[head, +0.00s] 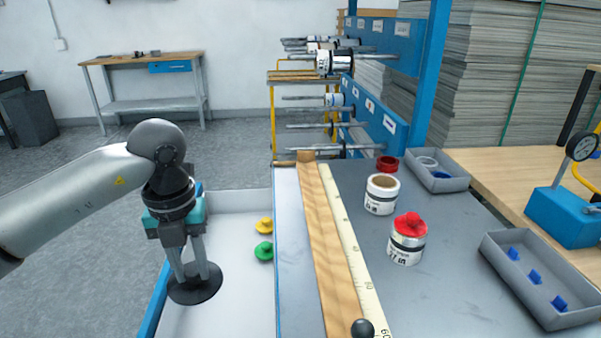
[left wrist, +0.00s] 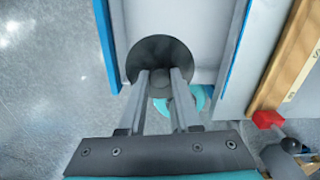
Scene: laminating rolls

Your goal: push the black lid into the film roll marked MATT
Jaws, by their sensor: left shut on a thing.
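A black lid (head: 195,290) with a wide round flange hangs in my left gripper (head: 193,273), above the white tray left of the bench. My left gripper is shut on its middle; the lid also shows in the left wrist view (left wrist: 162,58), between the fingertips. Two film rolls stand upright on the grey bench top: one with an open brown core (head: 382,193) and, nearer, one with a red lid on top (head: 407,245). Their label print is too small to read, so I cannot tell which is marked MATT. My right gripper does not show in the head view.
The white tray (head: 228,205) holds a yellow lid (head: 264,225) and a green lid (head: 264,251). A wooden strip (head: 330,245) and ruler lie along the bench. Bare bench surrounds the rolls.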

